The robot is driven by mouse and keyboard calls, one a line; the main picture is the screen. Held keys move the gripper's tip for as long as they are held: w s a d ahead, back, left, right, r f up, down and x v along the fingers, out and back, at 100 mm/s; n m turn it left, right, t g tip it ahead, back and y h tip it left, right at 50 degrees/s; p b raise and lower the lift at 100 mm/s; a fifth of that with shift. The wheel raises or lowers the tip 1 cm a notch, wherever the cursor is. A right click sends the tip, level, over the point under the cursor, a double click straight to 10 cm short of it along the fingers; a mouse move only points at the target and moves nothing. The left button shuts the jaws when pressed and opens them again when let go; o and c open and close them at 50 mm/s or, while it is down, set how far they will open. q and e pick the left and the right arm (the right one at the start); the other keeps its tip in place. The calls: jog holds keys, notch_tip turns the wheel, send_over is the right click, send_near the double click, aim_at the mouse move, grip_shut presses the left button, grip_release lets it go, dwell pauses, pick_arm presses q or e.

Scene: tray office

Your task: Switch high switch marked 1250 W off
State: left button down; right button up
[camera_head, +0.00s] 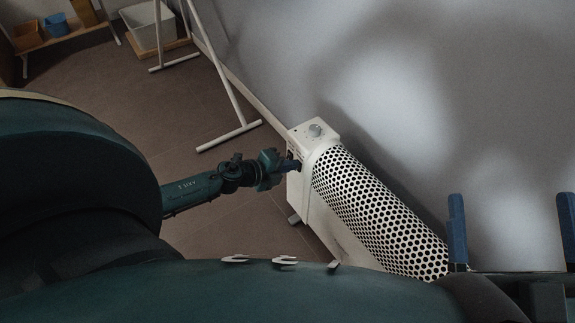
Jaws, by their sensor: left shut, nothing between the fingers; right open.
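A white heater (322,213) with a perforated top stands on the floor along the grey wall. The fingers cover that part of the face, so the switches and any 1250 W marking cannot be made out. I cannot tell whether the fingertips touch a switch. My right gripper (512,232) is open and empty at the right edge, its two blue fingers wide apart.
A white metal stand (232,135) has its foot on the brown floor (165,115) behind my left arm. A white bin (150,30), an orange box (28,36) and a blue box (57,25) stand at the back left.

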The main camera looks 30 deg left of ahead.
pick_arm(q)
jog(key=shift+r+p, duration=0.75)
jog(key=shift+r, duration=0.15)
pick_arm(e)
jog(key=shift+r+h, duration=0.3)
jog(key=shift+r, duration=0.3)
